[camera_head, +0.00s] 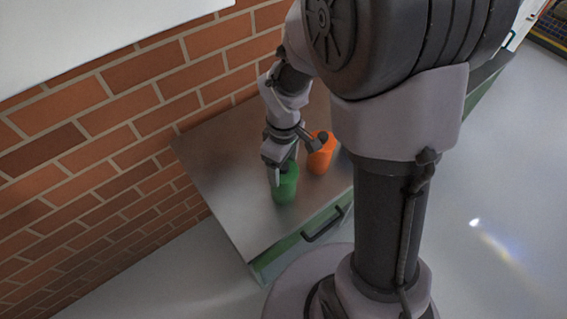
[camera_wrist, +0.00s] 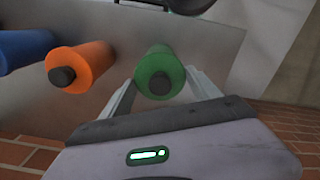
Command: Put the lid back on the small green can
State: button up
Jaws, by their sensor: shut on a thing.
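The small green can (camera_head: 285,185) stands on the grey counter, near its front edge. In the wrist view, the green can (camera_wrist: 158,57) lies between my fingers, with a dark round knob or cap (camera_wrist: 159,84) in the middle of its near end. My gripper (camera_head: 280,168) is at the can's top, pointing down. In the wrist view, my gripper (camera_wrist: 161,70) has one finger on each side of the green body, near its near end. It is shut on it. I cannot make out a seam between lid and can. The fingers hide part of the sides.
An orange can (camera_head: 320,155) with a dark knob stands close behind and right of the green one. The wrist view also shows a blue can (camera_wrist: 25,48) beyond the orange one. A brick wall (camera_head: 120,125) borders the counter (camera_head: 228,185). The counter's left part is bare.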

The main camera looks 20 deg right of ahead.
jog(key=o, duration=1.4)
jog(key=shift+o, duration=0.5)
notch_tip(320, 180, up, 7)
jog(key=p, duration=0.6)
grip_shut()
jog(key=shift+f, duration=0.15)
dwell(0.5)
jog(key=shift+f+b, duration=1.95)
jog(key=shift+f, duration=0.45)
